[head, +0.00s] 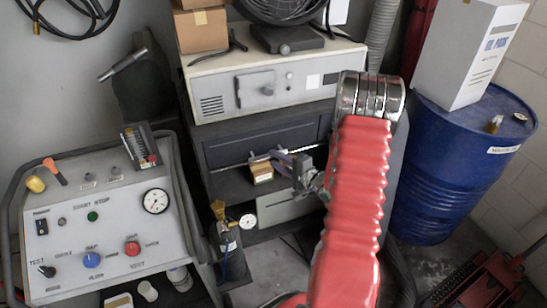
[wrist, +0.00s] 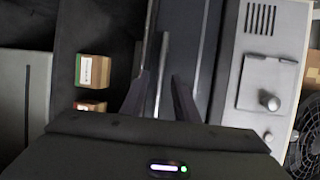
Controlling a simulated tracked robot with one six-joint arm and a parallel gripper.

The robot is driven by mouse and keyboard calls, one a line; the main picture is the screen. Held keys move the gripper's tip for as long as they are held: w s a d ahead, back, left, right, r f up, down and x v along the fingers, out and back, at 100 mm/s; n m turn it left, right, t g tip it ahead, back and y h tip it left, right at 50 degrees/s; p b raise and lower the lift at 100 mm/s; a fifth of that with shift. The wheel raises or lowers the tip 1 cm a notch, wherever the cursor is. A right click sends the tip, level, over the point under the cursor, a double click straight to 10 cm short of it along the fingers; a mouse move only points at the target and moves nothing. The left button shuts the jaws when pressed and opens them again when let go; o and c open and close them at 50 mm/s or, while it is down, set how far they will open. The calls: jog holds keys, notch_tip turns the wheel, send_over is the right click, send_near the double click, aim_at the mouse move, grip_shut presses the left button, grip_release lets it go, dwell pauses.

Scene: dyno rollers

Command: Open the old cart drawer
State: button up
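The old cart's drawer (head: 262,143) has a dark front below the pale top unit, and it looks shut. A thin metal bar handle (head: 318,147) runs across its front; in the wrist view the handle (wrist: 163,60) runs up and down the picture. My gripper (head: 275,157) is at the handle, reaching in from the right. In the wrist view my gripper (wrist: 161,80) is open, with one finger on each side of the bar and gaps between. My arm hides the right end of the drawer.
Small cardboard boxes (wrist: 93,71) sit on the shelf below the drawer, close to my gripper. The pale top unit (head: 275,85) carries a fan (head: 280,8). A control console (head: 95,225) stands at left, a blue drum (head: 440,170) at right.

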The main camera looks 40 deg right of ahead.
jog(key=shift+x, duration=1.35)
jog(key=shift+c, duration=0.3)
grip_shut()
